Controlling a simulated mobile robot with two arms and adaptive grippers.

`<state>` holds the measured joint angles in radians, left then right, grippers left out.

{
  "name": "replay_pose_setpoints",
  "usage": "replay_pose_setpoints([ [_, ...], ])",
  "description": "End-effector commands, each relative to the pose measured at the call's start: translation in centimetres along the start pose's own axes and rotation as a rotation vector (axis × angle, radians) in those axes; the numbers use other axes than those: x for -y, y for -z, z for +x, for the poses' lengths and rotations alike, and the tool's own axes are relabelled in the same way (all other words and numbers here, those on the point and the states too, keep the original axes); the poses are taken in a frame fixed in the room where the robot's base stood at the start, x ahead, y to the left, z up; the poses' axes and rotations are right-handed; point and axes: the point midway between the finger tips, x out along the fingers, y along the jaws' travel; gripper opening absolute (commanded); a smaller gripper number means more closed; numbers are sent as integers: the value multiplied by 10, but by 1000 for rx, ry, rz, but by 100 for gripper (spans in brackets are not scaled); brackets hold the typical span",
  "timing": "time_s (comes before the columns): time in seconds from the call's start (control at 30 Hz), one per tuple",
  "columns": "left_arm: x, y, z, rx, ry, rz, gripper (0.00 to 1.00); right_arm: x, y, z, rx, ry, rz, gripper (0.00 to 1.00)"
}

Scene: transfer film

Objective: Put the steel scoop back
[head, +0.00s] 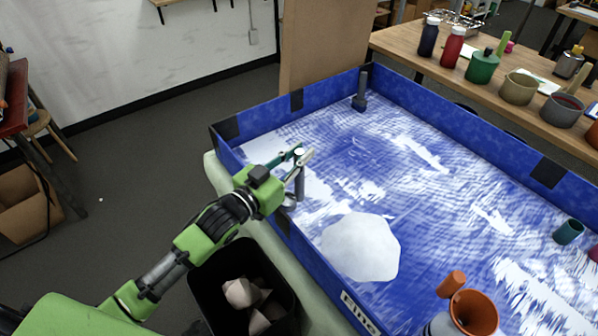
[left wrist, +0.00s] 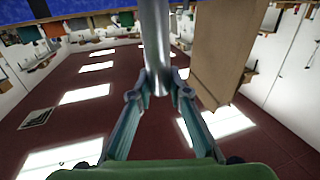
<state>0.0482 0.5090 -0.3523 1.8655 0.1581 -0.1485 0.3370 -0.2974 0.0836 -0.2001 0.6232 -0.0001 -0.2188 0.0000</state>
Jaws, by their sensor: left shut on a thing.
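My left gripper (head: 303,157) reaches over the near left wall of the blue-walled tray (head: 265,210). It is shut on the upright handle of the steel scoop (head: 299,183). The scoop's bowl end hangs low, close to the inside of that wall; I cannot tell whether it touches the tray floor. In the left wrist view the grey handle (left wrist: 155,45) stands between the two teal fingertips (left wrist: 154,94). My right gripper is not in view.
A large pale faceted lump (head: 360,247) lies in the tray, right of the scoop. An orange funnel-like cup (head: 473,314) and a dark green cup (head: 568,232) are further right. A black bin (head: 208,300) with pale chunks stands outside. Bottles and pots line the back table (head: 405,45).

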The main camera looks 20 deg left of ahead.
Motion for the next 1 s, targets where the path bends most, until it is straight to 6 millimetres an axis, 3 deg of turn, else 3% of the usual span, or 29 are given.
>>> replay_pose_setpoints([
  [0.43, 0, -53, 0, -1, 0, -1, 0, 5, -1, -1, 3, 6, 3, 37],
  [0.87, 0, -61, 0, -3, -1, 0, 0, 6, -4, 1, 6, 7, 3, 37],
  [0.9, 0, -61, 0, -2, -1, 0, 22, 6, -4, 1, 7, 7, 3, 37],
  [0.93, 0, -61, 0, -2, -1, 0, 30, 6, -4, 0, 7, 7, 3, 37],
  [1.0, 0, -61, 0, -2, -1, 0, 34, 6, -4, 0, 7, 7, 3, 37],
])
